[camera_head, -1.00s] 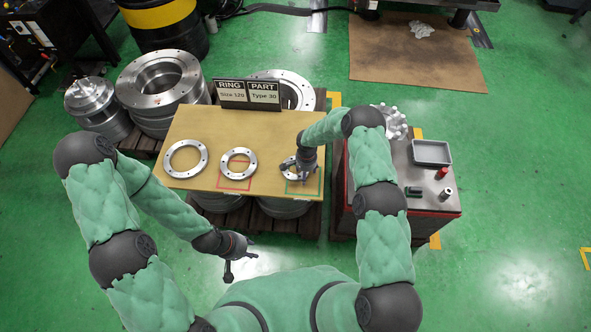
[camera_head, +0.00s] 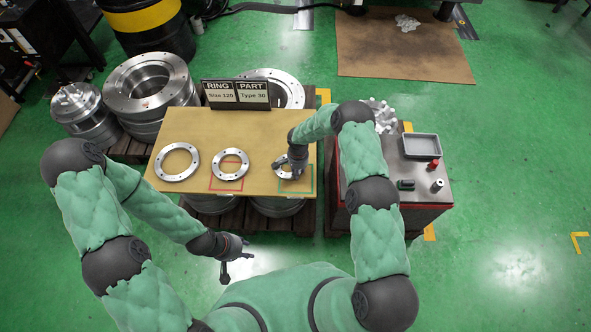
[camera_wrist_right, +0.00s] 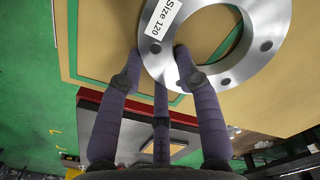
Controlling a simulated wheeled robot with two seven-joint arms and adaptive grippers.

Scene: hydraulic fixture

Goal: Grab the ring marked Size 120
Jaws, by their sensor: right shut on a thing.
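The ring marked Size 120 (camera_head: 281,173) is the rightmost of the rings on the tan table, by the green square outline. In the right wrist view the same metal ring (camera_wrist_right: 225,72) carries a white "Size 120" label. My right gripper (camera_head: 297,170) is shut on this ring's rim; its fingertips (camera_wrist_right: 160,58) lie against the rim beside the label. The gripper partly hides the ring in the head view. My left gripper (camera_head: 235,259) is open and empty, in front of the table, with its fingers spread.
A large ring (camera_head: 177,162) and a smaller ring (camera_head: 231,163) lie left on the table (camera_head: 205,132). A sign (camera_head: 236,95) reading "RING Size 120, PART Type 30" stands at the back edge. A side cabinet with a grey tray (camera_head: 420,146) is at the right.

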